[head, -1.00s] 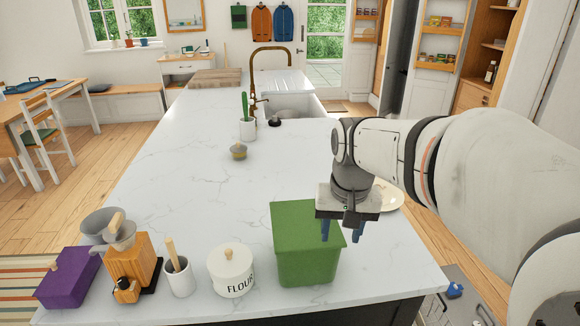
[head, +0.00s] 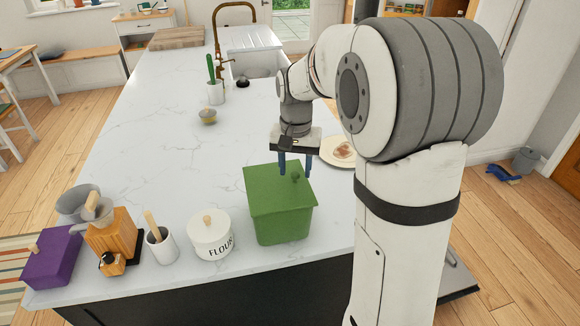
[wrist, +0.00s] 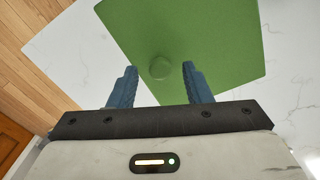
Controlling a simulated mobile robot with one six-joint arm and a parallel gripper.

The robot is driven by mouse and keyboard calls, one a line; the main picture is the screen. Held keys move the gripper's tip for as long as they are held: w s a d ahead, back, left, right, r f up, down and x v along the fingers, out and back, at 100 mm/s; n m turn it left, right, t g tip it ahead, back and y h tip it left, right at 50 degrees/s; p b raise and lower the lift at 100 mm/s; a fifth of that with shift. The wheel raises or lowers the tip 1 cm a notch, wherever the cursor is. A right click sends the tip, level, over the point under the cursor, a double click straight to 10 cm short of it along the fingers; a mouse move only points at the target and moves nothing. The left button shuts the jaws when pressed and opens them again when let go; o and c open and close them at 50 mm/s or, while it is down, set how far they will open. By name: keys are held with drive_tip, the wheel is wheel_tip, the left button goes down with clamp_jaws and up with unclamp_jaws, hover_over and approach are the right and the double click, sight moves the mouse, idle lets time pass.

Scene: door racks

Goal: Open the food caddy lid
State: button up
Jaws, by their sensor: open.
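The food caddy (head: 284,222) is a green box near the front right of the worktop, with its green lid (head: 265,185) shut on top. A small round green knob (head: 295,179) stands on the lid. My gripper (head: 295,170) is open, pointing down over the back right part of the lid. In the wrist view the lid (wrist: 215,40) lies below, and the knob (wrist: 159,68) shows between the two blue fingertips (wrist: 159,72). The fingers hold nothing. I cannot tell how far the fingertips are above the lid.
A white flour jar (head: 210,237), a white pot with a wooden handle (head: 161,248), a wooden grinder (head: 112,238) and a purple box (head: 52,259) stand to the left. A plate (head: 338,152) lies behind the caddy to the right.

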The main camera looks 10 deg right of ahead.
drive_tip(key=shift+f, duration=0.3)
clamp_jaws()
idle(0.3)
